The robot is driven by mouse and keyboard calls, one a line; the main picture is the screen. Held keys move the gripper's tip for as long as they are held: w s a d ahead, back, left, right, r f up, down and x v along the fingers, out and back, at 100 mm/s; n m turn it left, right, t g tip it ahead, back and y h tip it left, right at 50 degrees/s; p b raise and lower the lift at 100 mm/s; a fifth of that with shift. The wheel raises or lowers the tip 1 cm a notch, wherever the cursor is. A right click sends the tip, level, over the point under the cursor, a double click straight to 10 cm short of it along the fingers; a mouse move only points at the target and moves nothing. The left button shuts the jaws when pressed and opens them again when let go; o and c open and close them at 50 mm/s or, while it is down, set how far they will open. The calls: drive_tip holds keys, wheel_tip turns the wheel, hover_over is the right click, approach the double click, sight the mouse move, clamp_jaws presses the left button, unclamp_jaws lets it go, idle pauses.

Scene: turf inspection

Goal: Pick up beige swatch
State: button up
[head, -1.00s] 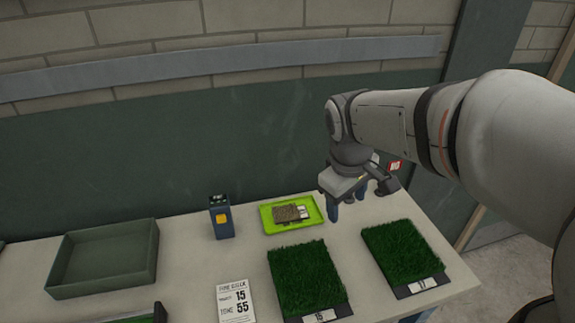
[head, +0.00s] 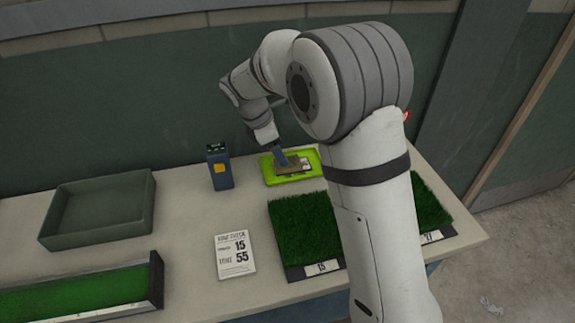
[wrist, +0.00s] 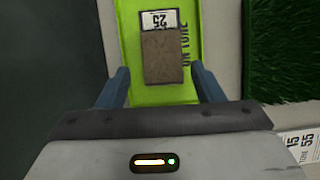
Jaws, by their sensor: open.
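The beige swatch (head: 292,168) lies in a lime green tray (head: 267,175) at the back of the table. In the wrist view the swatch (wrist: 163,56) is a brownish-beige rectangle with a white label reading 25 at its far end. My gripper (head: 281,157) is over the tray, and its blue finger hides part of the swatch in the head view. In the wrist view my gripper (wrist: 160,70) is open. Its fingers show on either side of the swatch, with a gap to each side. How high the fingertips are above the tray is hard to tell.
A blue device with a yellow patch (head: 219,167) stands left of the tray. An empty grey-green bin (head: 97,208), a printed card (head: 234,254), green turf squares (head: 303,225) and a turf-filled trough (head: 80,292) are also on the table. A dark wall rises behind.

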sight(292, 164)
drive_tip(key=x, duration=0.4)
drive_tip(key=shift+s+d+f, duration=0.1)
drive_tip(key=shift+d, duration=0.2)
drive_tip(key=shift+c, duration=0.2)
drive_tip(key=c, duration=0.7)
